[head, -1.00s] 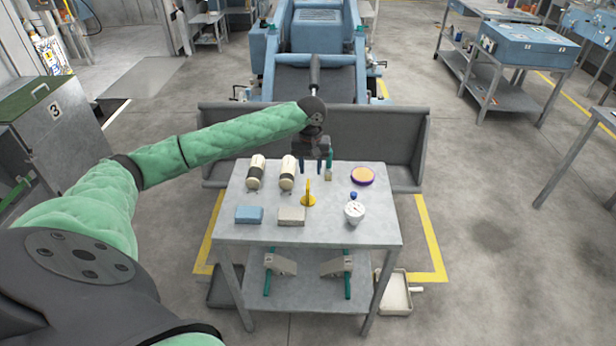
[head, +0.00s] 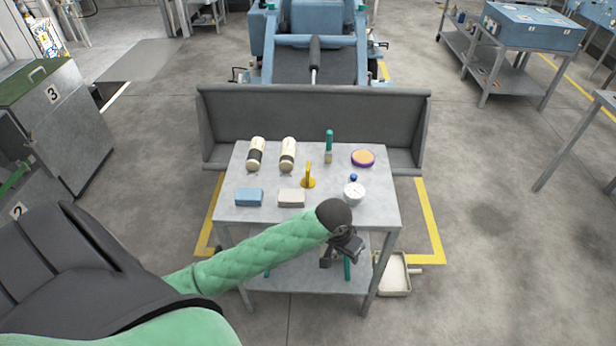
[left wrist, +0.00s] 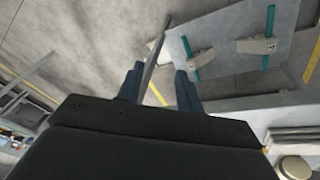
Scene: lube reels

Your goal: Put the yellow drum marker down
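The yellow drum marker (head: 308,177) stands upright on its round yellow base on the grey table top, in the middle, in the head view. Nothing holds it. My left gripper (head: 341,257) is in front of the table's near edge, low by the lower shelf, apart from the marker. In the left wrist view its two fingers (left wrist: 158,88) are spread with a gap between them and nothing gripped. The marker does not show in the left wrist view. My right gripper is not in view.
Around the marker on the table (head: 378,208) are two cream-and-black cylinders (head: 256,154), a blue block (head: 249,197), a beige block (head: 291,198), a green-handled brush (head: 329,146), a purple-rimmed round tin (head: 363,158) and a white gauge (head: 354,194). A pale tray (head: 395,278) lies on the floor.

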